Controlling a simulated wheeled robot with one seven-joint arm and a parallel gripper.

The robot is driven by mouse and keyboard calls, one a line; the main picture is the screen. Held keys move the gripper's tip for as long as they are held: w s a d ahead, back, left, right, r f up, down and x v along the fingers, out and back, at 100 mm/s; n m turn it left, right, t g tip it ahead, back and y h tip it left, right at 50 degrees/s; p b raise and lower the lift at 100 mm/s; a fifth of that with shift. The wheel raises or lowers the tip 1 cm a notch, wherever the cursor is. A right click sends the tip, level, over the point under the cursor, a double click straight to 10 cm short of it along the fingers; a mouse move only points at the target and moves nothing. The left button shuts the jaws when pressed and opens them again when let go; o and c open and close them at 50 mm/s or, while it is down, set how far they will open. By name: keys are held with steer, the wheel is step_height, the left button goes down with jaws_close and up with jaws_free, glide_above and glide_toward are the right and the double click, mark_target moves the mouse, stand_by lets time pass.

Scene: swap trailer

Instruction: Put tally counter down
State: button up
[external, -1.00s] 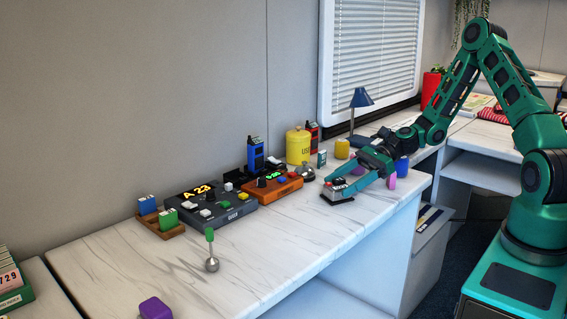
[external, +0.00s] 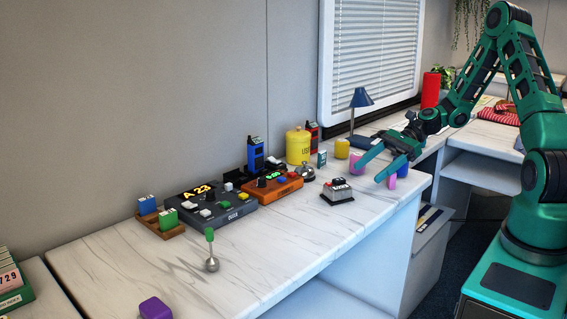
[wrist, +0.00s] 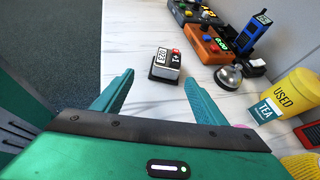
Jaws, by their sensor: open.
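The tally counter (external: 338,188) is a small silver box with a red part on top and a dark base. It stands upright on the white marbled counter (external: 290,228), near its front edge. In the wrist view the tally counter (wrist: 166,63) sits beyond and between my fingertips, with its number face showing. My gripper (external: 374,172) is open and empty, to the right of the counter device and apart from it. Its two green fingers (wrist: 158,88) are spread wide in the wrist view.
A silver bell (wrist: 228,77), an orange device (external: 272,187), a dark display box (external: 215,205) and a yellow tin (external: 298,146) stand behind. Pink and blue items (external: 402,167) are close to my fingers.

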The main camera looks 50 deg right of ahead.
steer(key=s+n+h, duration=0.1)
steer(key=s, duration=0.1)
steer(key=s+n+g+h, duration=0.1)
steer(key=n, duration=0.1)
steer(key=s+d+n+g+h, duration=0.1)
steer(key=s, duration=0.1)
steer(key=shift+s+h, duration=0.3)
steer(key=s+d+r+n+h, duration=0.2)
steer(key=s+r+n, duration=0.1)
steer(key=s, duration=0.6)
steer(key=s+d+r+n+g+h, duration=0.1)
steer(key=s+d+r+n+h, duration=0.2)
steer(key=s, duration=0.6)
steer(key=s+d+r+n+g+h, duration=0.1)
steer(key=s+d+r+n+h, duration=0.1)
steer(key=s+r+n, duration=0.3)
steer(key=s+d+r, duration=0.1)
steer(key=s+r, duration=0.1)
steer(key=s, duration=0.2)
steer(key=shift+h, duration=0.4)
steer(key=shift+r, duration=0.1)
